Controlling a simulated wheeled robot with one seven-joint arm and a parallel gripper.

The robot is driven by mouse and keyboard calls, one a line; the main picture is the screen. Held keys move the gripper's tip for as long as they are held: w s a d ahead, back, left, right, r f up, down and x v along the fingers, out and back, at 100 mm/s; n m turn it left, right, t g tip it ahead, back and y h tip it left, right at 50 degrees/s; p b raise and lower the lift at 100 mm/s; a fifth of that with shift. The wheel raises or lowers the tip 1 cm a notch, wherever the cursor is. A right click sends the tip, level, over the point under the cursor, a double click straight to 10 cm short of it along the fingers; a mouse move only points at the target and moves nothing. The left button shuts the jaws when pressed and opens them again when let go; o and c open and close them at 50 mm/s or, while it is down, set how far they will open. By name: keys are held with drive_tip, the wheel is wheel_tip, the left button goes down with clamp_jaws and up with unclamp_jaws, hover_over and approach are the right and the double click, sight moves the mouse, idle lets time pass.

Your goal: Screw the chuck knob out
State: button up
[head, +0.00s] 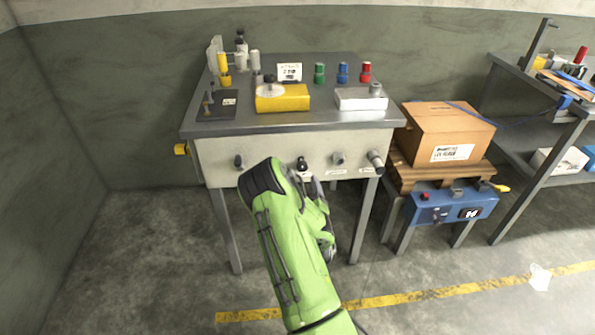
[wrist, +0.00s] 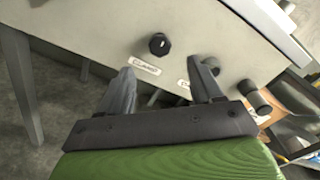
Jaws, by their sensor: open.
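The chuck knob is one of several knobs on the bench's pale front panel; the labels are too small to tell which. In the head view a black knob (head: 239,161) is at the left and another black knob (head: 302,163) is just beyond my gripper (head: 307,182). In the wrist view the left black knob (wrist: 158,44) lies beyond the gap of my open, empty gripper (wrist: 161,66), above a label. The second dark knob (wrist: 212,64) is beside the right fingertip, partly hidden by it. Neither finger visibly grips a knob.
Two grey knobs (head: 338,158) (head: 375,160) sit further right on the panel. The bench top (head: 222,131) carries a yellow block (head: 282,101), a white box (head: 360,101) and coloured bottles. A cardboard box (head: 447,130) stands close right. Floor to the left is clear.

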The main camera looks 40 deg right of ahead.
sight(302, 168)
drive_tip(key=x, duration=1.1)
drive_tip(key=shift+s, duration=0.1)
drive_tip(key=shift+c, duration=0.5)
drive_tip(key=c, duration=1)
